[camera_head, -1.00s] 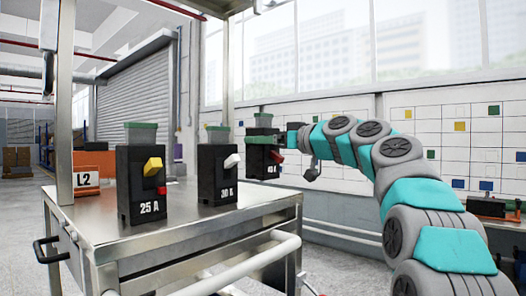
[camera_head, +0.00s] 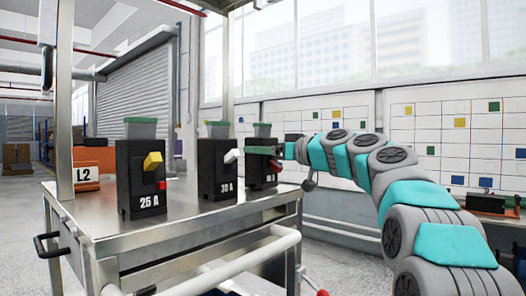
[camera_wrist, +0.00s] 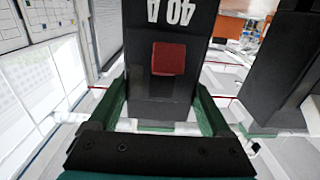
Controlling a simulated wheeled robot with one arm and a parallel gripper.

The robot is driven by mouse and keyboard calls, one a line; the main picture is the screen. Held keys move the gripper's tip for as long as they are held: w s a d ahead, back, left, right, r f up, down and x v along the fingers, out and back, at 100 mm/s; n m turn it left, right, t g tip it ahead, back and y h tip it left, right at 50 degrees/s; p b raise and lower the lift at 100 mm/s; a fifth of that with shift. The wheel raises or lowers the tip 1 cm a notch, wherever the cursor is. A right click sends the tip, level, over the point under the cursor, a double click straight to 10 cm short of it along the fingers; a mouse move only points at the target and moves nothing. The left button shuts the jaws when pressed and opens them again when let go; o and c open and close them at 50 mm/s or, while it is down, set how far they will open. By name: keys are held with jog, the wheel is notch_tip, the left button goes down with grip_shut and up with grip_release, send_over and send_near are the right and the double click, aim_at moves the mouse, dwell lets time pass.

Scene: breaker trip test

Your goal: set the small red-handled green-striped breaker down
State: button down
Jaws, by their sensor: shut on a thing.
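The small black breaker (camera_head: 261,168) is at the right end of the row in the head view, with a green top and a red handle. In the wrist view the breaker (camera_wrist: 150,108) shows upside down, with its red handle (camera_wrist: 168,58) and the marking 40 A. My gripper (camera_head: 281,151) is shut on its upper part; the green fingers (camera_wrist: 162,112) lie on either side of it in the wrist view. The breaker looks upright, its base close to the metal cart top (camera_head: 180,226). I cannot tell whether it touches.
A 30 A breaker (camera_head: 210,173) with a white handle stands close to the left of the held one. A 25 A breaker (camera_head: 136,185) with a yellow handle stands farther left. An orange L2 block (camera_head: 90,173) is by the cart's post. The cart's front strip is clear.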

jog(key=shift+f, duration=0.1)
grip_release()
jog(key=shift+r, duration=0.2)
jog(key=shift+s+d+f, duration=0.1)
jog(key=shift+s+d, duration=0.15)
jog(key=b+v, duration=0.2)
jog(key=v, duration=0.9)
jog(key=shift+s+d, duration=0.1)
jog(key=shift+s, duration=0.05)
